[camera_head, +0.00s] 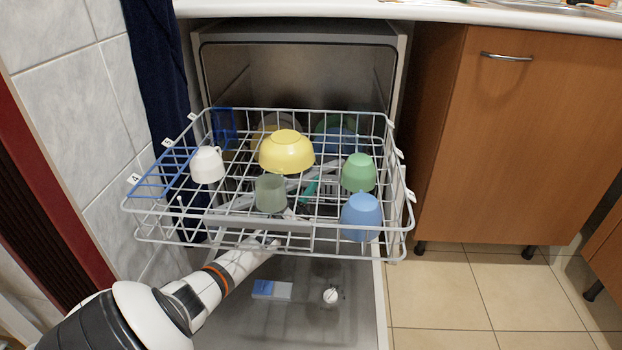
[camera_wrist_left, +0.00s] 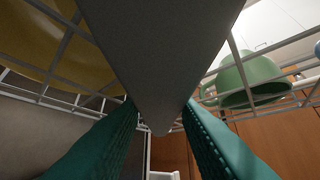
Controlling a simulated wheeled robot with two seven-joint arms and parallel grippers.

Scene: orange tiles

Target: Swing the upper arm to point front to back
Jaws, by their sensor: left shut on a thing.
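The upper spray arm (camera_head: 248,200) is a grey bar under the upper rack, seen through the wires. It lies at a slant, from front left toward back right, partly hidden by dishes. In the left wrist view the spray arm (camera_wrist_left: 160,60) fills the middle, running away between my two teal fingers. My left gripper (camera_head: 309,188) reaches in from below the rack and is shut on the spray arm. Only a bit of teal finger shows in the head view. My right gripper is out of view.
The pulled-out upper rack (camera_head: 262,247) holds a yellow bowl (camera_head: 287,152), a white cup (camera_head: 207,165), a grey-green cup (camera_head: 270,193), a green cup (camera_head: 359,173) and a blue cup (camera_head: 361,215). The open door (camera_head: 300,325) lies below. A cabinet (camera_head: 500,140) stands at right.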

